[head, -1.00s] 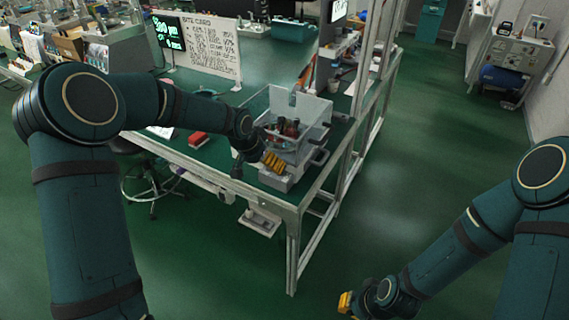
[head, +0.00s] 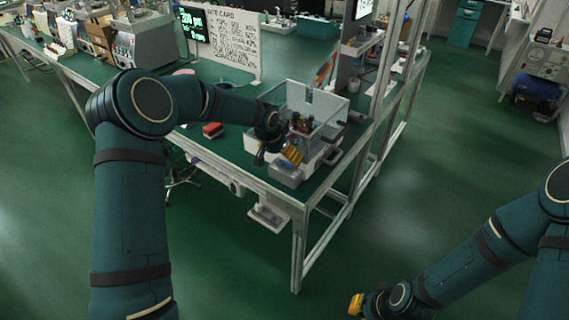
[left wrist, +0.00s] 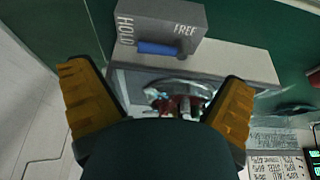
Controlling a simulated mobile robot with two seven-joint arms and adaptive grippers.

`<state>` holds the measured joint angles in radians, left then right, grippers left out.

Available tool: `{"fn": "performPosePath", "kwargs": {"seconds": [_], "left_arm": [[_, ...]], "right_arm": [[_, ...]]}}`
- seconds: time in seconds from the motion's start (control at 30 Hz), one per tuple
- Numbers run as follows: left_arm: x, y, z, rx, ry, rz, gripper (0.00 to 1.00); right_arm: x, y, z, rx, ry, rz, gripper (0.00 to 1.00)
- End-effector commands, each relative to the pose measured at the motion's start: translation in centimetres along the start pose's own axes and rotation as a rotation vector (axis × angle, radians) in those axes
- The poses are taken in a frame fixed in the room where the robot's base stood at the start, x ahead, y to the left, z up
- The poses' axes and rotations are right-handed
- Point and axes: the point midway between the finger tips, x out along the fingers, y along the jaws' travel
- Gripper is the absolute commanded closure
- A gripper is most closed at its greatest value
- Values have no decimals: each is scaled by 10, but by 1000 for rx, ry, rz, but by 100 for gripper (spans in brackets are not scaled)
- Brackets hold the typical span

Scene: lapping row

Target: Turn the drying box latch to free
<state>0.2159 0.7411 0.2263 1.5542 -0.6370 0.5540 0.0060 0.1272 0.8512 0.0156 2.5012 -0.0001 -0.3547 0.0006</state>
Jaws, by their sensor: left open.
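The drying box (head: 330,108) is a clear-walled box on a pale base near the bench corner, with dark and red items inside. A grey latch block (head: 286,175) sits at its front. In the left wrist view the latch block (left wrist: 185,18) is marked HOLD on the left and FREE on the right. Its blue latch handle (left wrist: 160,48) lies crosswise below the labels, its left end close to HOLD. My left gripper (head: 291,155) is open in front of the box; its yellow fingers (left wrist: 158,85) are apart, with the handle beyond and between them, not gripped. My right gripper (head: 356,304) hangs low over the floor.
The green bench (head: 245,160) carries a red object (head: 212,130) left of the box and a white text card (head: 222,45) behind. A metal upright (head: 385,60) stands right of the box. A small grey tray (head: 268,217) hangs below the bench edge. Floor to the right is clear.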

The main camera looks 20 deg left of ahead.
Motion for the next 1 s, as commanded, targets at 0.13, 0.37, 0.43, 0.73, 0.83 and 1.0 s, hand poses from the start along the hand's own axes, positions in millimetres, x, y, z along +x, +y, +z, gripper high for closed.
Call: {"fn": "performPosePath", "kwargs": {"seconds": [0.13, 0.37, 0.43, 0.73, 0.83, 1.0], "left_arm": [[27, 0, 1, 0, -1, 0, 0], [46, -1, 0, 0, 1, -1, 0], [48, -1, 0, 0, 2, -1, 0], [48, 0, 0, 0, 1, -1, 11], [48, 0, 0, 0, 1, -1, 46], [49, 0, 0, 0, 0, 0, 76]], "right_arm": [[6, 2, -1, 0, 3, 0, 100], [9, 3, -1, 0, 5, 0, 100], [9, 3, -1, 0, 5, 0, 100], [9, 3, -1, 0, 5, 0, 100], [9, 3, -1, 0, 5, 0, 100], [9, 3, -1, 0, 5, 0, 100]]}}
